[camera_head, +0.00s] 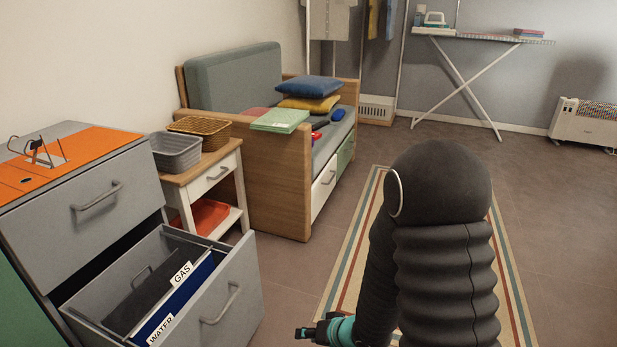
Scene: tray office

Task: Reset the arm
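My arm (432,240) rises in the lower right of the head view, dark grey with a ribbed sleeve, and hides part of the striped rug. My gripper (306,333) shows small at the bottom edge, dark with a teal band behind it. It points left, apart from the open drawer. It is too small and cut off to tell whether its fingers are open or shut, and I see nothing held in it.
A grey cabinet (96,204) at left has its lower drawer (240,289) pulled out, with folders labelled GAS and WATER. A side table (216,174) and a wooden bench (268,180) stand behind. Open floor (560,220) lies right of the striped rug (344,265).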

